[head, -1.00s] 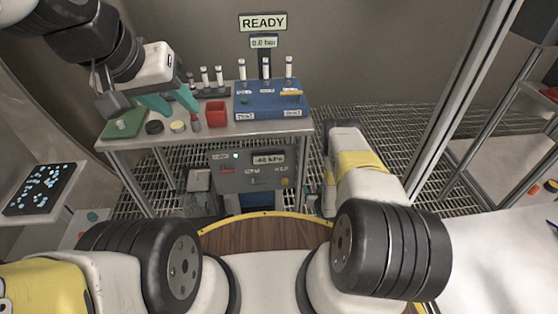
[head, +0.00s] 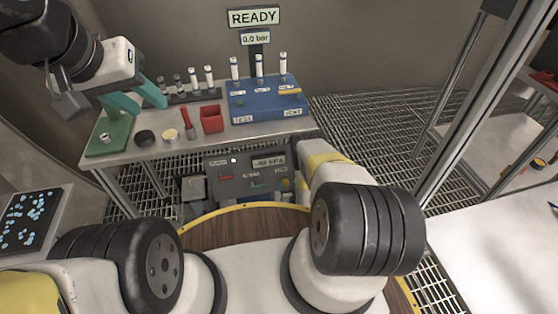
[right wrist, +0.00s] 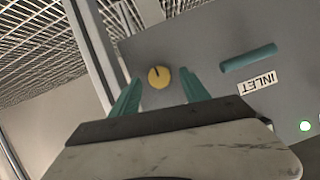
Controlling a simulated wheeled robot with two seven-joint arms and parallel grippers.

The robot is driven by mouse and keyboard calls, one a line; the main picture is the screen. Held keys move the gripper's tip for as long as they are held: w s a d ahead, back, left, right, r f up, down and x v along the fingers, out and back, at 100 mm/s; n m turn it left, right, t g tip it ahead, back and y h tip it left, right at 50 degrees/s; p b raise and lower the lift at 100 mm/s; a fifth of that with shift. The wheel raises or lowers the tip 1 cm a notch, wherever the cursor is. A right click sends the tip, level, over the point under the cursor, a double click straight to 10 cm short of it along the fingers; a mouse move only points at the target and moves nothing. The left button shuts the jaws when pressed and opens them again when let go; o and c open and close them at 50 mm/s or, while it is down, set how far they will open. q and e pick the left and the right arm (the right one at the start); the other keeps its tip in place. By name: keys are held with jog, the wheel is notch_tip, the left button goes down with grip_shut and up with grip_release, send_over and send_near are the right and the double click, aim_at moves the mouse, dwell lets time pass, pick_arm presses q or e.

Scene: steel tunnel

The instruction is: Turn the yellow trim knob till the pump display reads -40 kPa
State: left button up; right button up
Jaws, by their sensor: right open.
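The grey pump panel (head: 228,180) stands low below the bench in the head view. Its display (head: 268,161) shows a negative kPa figure, perhaps -40 or -48, too blurred to be sure. The yellow trim knob (head: 285,184) is at the panel's right, beside my right arm. In the right wrist view the knob (right wrist: 159,77) has a dark pointer line and lies between the two teal fingertips of my open right gripper (right wrist: 160,85), seemingly touching neither. The right gripper is hidden in the head view. My left gripper (head: 144,104) is open and empty over the bench's left end.
A teal handle (right wrist: 250,57) with an INLET label is near the knob. A READY sign (head: 254,17) hangs above. A steel frame stands at right.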

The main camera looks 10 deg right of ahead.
jog(key=shift+x, duration=0.75)
grip_shut()
jog(key=shift+m, duration=0.4)
grip_release()
